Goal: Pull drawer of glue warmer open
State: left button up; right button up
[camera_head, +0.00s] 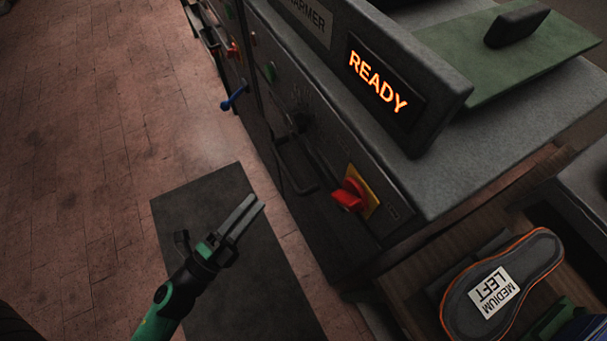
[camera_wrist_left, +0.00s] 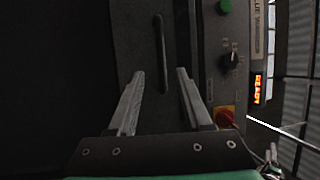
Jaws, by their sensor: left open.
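The glue warmer (camera_head: 340,110) is a dark grey cabinet with a lit READY display (camera_head: 378,82). Its drawer front has a dark bar handle (camera_head: 283,168), and the drawer looks shut. In the left wrist view the handle (camera_wrist_left: 160,50) stands upright in the picture on the drawer front (camera_wrist_left: 134,45). My left gripper (camera_head: 253,207) is open and empty, in front of the drawer and apart from the handle in the head view. In the left wrist view its fingertips (camera_wrist_left: 160,74) lie either side of the handle's lower end. My right gripper is not in view.
A red rotary switch (camera_head: 350,195) on a yellow plate sits beside the handle. A blue lever (camera_head: 234,97) sticks out farther along. An insole (camera_head: 500,285) marked MEDIUM LEFT lies at bottom right. Open floor (camera_head: 80,150) with a dark mat (camera_head: 270,295) lies in front.

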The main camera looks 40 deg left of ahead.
aim_at(284, 166)
pick_arm(q)
jog(key=p+x, duration=0.3)
jog(key=x, duration=0.8)
jog(key=shift+w+r, duration=0.1)
jog(key=shift+w, duration=0.15)
grip_shut()
dwell(0.8)
